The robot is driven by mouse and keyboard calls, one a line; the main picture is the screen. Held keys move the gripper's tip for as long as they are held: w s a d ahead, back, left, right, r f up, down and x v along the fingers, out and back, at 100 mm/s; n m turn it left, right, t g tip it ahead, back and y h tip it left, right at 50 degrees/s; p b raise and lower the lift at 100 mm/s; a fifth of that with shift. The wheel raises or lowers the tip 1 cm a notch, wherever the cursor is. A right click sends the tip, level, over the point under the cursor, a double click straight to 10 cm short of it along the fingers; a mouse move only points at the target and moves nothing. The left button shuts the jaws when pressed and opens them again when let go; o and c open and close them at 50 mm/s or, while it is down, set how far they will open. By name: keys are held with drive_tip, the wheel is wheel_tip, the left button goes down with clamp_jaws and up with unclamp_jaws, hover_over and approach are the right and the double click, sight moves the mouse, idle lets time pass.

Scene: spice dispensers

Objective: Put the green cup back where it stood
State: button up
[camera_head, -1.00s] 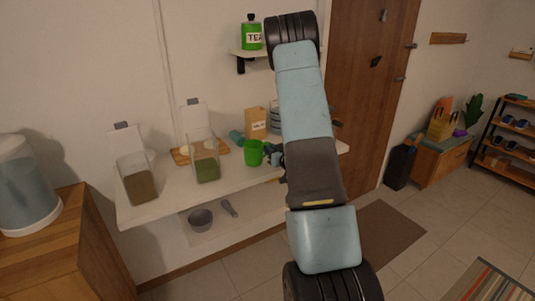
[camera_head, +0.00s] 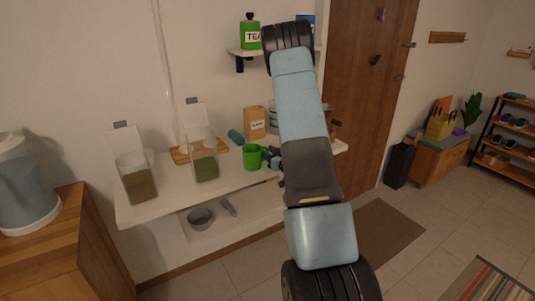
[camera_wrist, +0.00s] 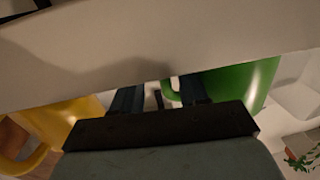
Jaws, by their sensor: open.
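The green cup (camera_head: 252,158) appears upright on the white shelf (camera_head: 160,201), right of the dispenser with green contents. It also shows at the right in the wrist view (camera_wrist: 245,82), partly cut off. My gripper (camera_head: 271,160) is low beside the cup's right side, on its handle side. In the wrist view the dark fingers (camera_wrist: 158,94) stand apart, and part of the green handle shows beside the right finger. I cannot tell whether they touch. The cup's base is hard to make out.
Two clear dispensers, one with brown contents (camera_head: 138,184) and one with green (camera_head: 205,167), stand to the left. The wrist view shows a yellow cup (camera_wrist: 62,118) at the left.

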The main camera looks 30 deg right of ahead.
drive_tip(key=shift+s+r, duration=0.1)
drive_tip(key=shift+r, duration=0.05)
drive_tip(key=s+d, duration=0.2)
drive_tip(key=s, duration=1)
drive_tip(key=w+a+r+g+h, duration=0.3)
drive_tip(key=w+r, duration=0.2)
drive_tip(key=r, duration=0.4)
drive_tip(key=s+a+r+m+g+h, duration=0.1)
drive_tip(key=s+a+r+g, duration=0.15)
drive_tip(key=r, duration=0.25)
drive_tip(key=s+a+r+g+h, duration=0.1)
drive_tip(key=s+a+r, duration=0.15)
drive_tip(key=r, duration=0.25)
drive_tip(key=s+a+r+g+y, duration=0.1)
drive_tip(key=s+a+r, duration=0.3)
drive_tip(key=s+a, duration=0.4)
drive_tip(key=s+a+r+g+y, duration=0.1)
drive_tip(key=s+a+r+g, duration=0.3)
drive_tip(key=s+a, duration=0.5)
drive_tip(key=s, duration=0.8)
drive_tip(key=shift+s+g+y, duration=0.15)
drive_tip(key=shift+g+y, duration=0.2)
drive_tip(key=shift+y, duration=0.05)
drive_tip(key=shift+c, duration=0.3)
